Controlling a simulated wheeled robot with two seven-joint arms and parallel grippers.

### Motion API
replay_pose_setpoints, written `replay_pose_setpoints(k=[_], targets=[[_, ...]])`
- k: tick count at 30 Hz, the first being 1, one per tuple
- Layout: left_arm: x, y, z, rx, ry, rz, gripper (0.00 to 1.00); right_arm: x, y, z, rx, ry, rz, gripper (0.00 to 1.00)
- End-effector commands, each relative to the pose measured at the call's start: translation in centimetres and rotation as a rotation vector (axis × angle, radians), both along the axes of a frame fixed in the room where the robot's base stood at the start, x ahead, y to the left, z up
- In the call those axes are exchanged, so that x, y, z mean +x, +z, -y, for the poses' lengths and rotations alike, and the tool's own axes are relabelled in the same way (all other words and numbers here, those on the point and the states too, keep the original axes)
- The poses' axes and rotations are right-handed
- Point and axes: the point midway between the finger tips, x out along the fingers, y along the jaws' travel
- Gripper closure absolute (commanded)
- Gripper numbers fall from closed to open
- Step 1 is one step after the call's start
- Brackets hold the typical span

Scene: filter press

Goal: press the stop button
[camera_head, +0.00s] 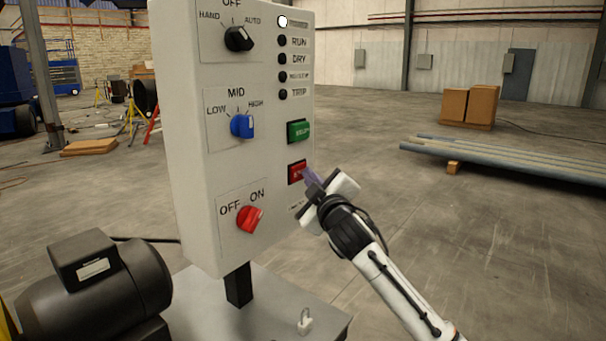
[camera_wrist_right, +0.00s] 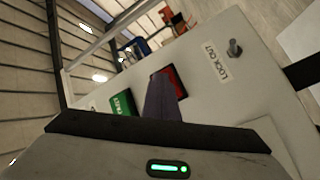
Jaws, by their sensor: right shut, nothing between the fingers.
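The red stop button (camera_head: 296,172) is on the right-hand part of the white control panel (camera_head: 189,130), below the green start button (camera_head: 298,130). My right gripper (camera_head: 308,176) is shut and empty, with its fingertips at the red button's lower right edge. In the right wrist view the fingers (camera_wrist_right: 162,98) partly cover the red button (camera_wrist_right: 178,82). The green button (camera_wrist_right: 123,103) shows to its left there. I cannot tell whether the fingertips touch the red button or whether it is pushed in. My left gripper is out of view.
The panel also carries a black selector knob (camera_head: 239,39), a blue knob (camera_head: 242,125) and a red OFF/ON knob (camera_head: 249,219). A small padlock (camera_head: 305,321) stands on the base plate below. A dark motor (camera_head: 95,285) is at lower left.

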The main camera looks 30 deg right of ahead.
Motion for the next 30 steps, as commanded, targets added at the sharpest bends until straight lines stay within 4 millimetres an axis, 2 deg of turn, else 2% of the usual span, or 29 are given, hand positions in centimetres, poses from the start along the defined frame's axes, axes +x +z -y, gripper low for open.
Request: replay_pose_setpoints(k=[11, 21, 30], targets=[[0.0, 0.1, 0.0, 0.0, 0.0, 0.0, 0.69, -0.1, 0.1, -0.1, -0.001, 0.002, 0.002, 1.0], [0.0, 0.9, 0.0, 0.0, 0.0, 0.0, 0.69, -1.7, 0.1, 0.6, 0.001, 0.002, 0.001, 1.0], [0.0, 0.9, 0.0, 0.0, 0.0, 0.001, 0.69, -1.9, 0.0, 0.7, 0.001, 0.001, 0.001, 1.0]])
